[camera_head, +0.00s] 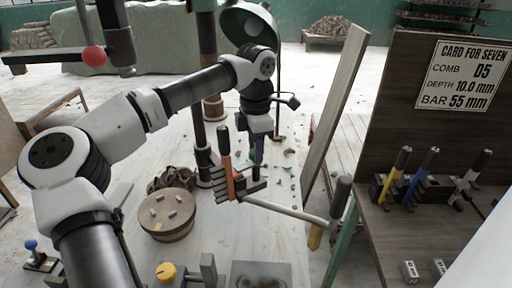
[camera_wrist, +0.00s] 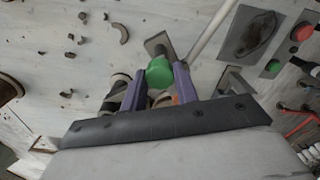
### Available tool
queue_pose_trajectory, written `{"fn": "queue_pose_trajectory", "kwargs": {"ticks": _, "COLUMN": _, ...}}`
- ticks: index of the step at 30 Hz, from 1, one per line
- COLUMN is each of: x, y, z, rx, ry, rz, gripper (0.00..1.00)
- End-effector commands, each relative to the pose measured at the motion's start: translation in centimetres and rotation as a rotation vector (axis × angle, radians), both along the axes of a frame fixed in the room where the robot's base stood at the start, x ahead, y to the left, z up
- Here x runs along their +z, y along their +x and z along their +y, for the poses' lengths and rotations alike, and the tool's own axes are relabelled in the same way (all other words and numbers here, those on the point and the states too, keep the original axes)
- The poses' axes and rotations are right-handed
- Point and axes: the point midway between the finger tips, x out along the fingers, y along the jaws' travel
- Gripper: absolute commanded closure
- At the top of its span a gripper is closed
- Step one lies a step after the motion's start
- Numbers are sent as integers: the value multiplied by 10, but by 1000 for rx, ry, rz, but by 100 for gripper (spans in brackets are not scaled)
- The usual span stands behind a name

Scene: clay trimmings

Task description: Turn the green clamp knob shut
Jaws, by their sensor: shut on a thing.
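The green clamp knob (camera_wrist: 159,73) sits between the two purple fingers of my gripper (camera_wrist: 161,68) in the wrist view, and the fingers are shut on it. A grey metal plate (camera_wrist: 158,43) lies just beyond the knob. In the head view my gripper (camera_head: 258,150) points down over the pale bench, and only a sliver of the green knob (camera_head: 252,154) shows beside it. An orange-handled comb (camera_head: 225,152) stands upright just left of my gripper. The knob's underside and the clamp below it are hidden.
A pale bar (camera_head: 285,209) runs right to a black handle (camera_head: 341,195). A rack of combs (camera_head: 420,190) and a card (camera_head: 467,77) reading D5, 10.0 mm, 55 mm are right. Clay trimmings litter the bench.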

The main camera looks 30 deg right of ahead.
Motion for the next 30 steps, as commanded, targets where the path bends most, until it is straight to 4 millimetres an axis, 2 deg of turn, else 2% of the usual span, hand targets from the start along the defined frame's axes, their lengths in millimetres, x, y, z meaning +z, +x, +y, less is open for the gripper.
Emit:
{"fn": "queue_pose_trajectory", "kwargs": {"ticks": 6, "x": 0, "y": 1, "z": 1, "rx": 3, "ry": 1, "rz": -1, "gripper": 93}}
{"fn": "queue_pose_trajectory", "kwargs": {"ticks": 7, "x": 0, "y": 1, "z": 1, "rx": 3, "ry": 1, "rz": -1, "gripper": 66}}
{"fn": "queue_pose_trajectory", "kwargs": {"ticks": 11, "x": 0, "y": 1, "z": 0, "rx": 2, "ry": 1, "rz": 0, "gripper": 49}}
{"fn": "queue_pose_trajectory", "kwargs": {"ticks": 20, "x": 1, "y": 0, "z": 0, "rx": 0, "ry": 0, "rz": 0, "gripper": 48}}
{"fn": "queue_pose_trajectory", "kwargs": {"ticks": 23, "x": 8, "y": 1, "z": 0, "rx": 1, "ry": -1, "rz": -2, "gripper": 48}}
{"fn": "queue_pose_trajectory", "kwargs": {"ticks": 26, "x": 22, "y": 1, "z": 0, "rx": 2, "ry": -2, "rz": -3, "gripper": 48}}
{"fn": "queue_pose_trajectory", "kwargs": {"ticks": 30, "x": 53, "y": 0, "z": 0, "rx": 1, "ry": -1, "rz": -4, "gripper": 48}}
